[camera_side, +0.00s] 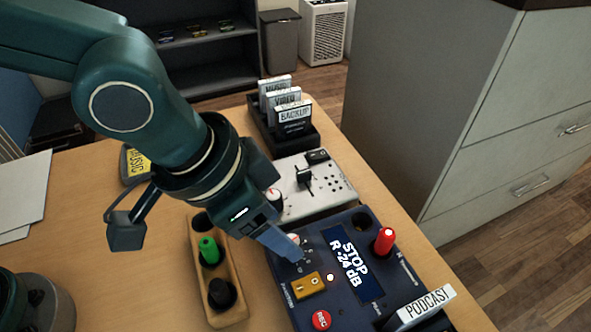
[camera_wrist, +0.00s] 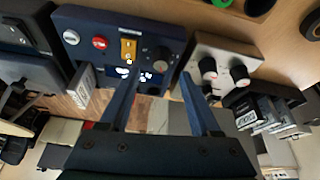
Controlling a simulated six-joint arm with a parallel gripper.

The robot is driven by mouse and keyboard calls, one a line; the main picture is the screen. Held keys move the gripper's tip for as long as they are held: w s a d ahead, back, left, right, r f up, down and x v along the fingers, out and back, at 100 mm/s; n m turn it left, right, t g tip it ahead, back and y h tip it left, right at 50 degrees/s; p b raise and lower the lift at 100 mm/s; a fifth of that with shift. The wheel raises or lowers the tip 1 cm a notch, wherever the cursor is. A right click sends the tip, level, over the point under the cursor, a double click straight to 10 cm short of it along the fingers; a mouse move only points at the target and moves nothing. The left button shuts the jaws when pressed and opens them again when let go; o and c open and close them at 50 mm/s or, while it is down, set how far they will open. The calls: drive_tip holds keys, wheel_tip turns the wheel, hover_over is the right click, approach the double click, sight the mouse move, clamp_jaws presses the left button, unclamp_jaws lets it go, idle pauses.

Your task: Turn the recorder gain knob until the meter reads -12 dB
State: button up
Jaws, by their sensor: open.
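The dark blue recorder (camera_side: 352,222) lies on the desk in the side view. Its screen (camera_side: 347,262) reads "STOP R -24 dB". The dark round gain knob (camera_wrist: 158,60) shows in the wrist view on the recorder, beside a yellow switch (camera_wrist: 128,48). In the side view my finger mostly hides the knob. My gripper (camera_side: 287,250) is over the knob area, pointing down at the recorder. In the wrist view my gripper (camera_wrist: 160,82) has its two fingers spread with nothing between them, the knob lying just beyond the tips. Contact cannot be told.
A red REC button (camera_side: 321,320) and a red plug (camera_side: 384,240) stand on the recorder. A PODCAST card (camera_side: 427,306) is at its front right. A wooden holder (camera_side: 196,262) with green and black plugs is left. A white mixer (camera_side: 330,198) and a card rack (camera_side: 268,127) stand behind.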

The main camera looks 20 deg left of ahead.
sight(296, 238)
drive_tip(key=shift+x, duration=2)
clamp_jaws()
drive_tip(key=shift+a, duration=0.1)
drive_tip(key=shift+w+m+g+h, duration=0.1)
drive_tip(key=shift+m+g+h, duration=0.3)
drive_tip(key=shift+m, duration=0.9)
drive_tip(key=shift+m+g+h, duration=0.3)
drive_tip(key=shift+m+g, duration=0.4)
drive_tip(key=shift+m, duration=1.4)
